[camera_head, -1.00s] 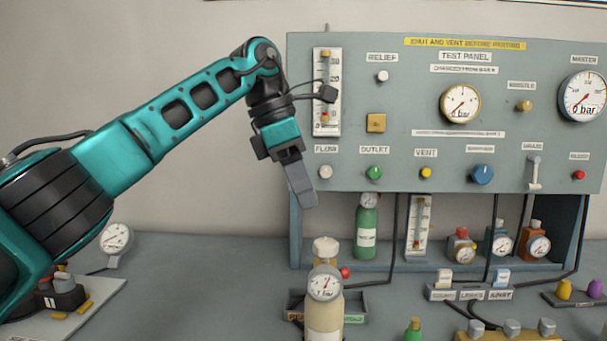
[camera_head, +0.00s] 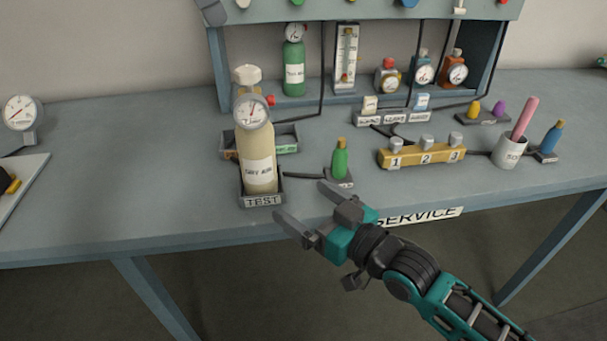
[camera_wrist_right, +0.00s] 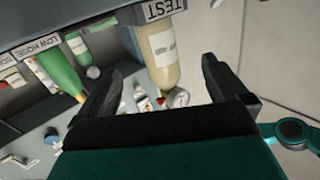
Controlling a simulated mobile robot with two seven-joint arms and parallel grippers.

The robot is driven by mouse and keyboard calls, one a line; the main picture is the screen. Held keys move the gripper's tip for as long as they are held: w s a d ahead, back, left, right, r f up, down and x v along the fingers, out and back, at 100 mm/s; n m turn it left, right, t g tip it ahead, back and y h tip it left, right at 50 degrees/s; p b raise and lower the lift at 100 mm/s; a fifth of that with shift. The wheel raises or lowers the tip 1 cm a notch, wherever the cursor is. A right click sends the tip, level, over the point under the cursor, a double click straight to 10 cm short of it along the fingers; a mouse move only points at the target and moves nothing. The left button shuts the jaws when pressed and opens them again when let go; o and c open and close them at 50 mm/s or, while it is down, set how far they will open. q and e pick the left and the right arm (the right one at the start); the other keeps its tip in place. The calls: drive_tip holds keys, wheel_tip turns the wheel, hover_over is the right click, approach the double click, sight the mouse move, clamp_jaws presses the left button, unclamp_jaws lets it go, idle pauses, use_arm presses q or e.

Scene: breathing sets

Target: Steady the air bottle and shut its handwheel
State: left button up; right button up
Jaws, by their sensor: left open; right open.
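The cream air bottle (camera_head: 258,175) stands upright in a tray labelled TEST (camera_head: 262,201), near the bench's front edge. A round gauge (camera_head: 252,111) faces forward near its top. Its pale handwheel (camera_head: 246,75) tops it, with a red knob (camera_head: 270,100) behind the gauge. My right gripper (camera_head: 303,205) is open and empty, in front and right of the tray, apart from the bottle. In the right wrist view the bottle (camera_wrist_right: 160,55) appears inverted between the spread fingers (camera_wrist_right: 160,78).
A small green bottle (camera_head: 340,160) stands right of the air bottle. A yellow numbered block (camera_head: 420,156) and a white cup (camera_head: 509,152) are farther right. An open tray (camera_head: 288,138) lies behind the bottle. The bench left of it is clear.

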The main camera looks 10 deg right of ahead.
sight(253, 147)
drive_tip(key=shift+n+y, duration=0.6)
drive_tip(key=w+a+r, duration=0.1)
drive_tip(key=w+a, duration=0.2)
drive_tip(key=w, duration=0.1)
drive_tip(key=w+a+r, duration=0.1)
drive_tip(key=w+a, duration=0.1)
drive_tip(key=w, duration=0.2)
drive_tip(key=w+a+r, duration=0.1)
drive_tip(key=w+a, duration=0.2)
drive_tip(key=w, duration=0.2)
drive_tip(key=shift+a+r, duration=0.3)
drive_tip(key=shift+r, duration=0.05)
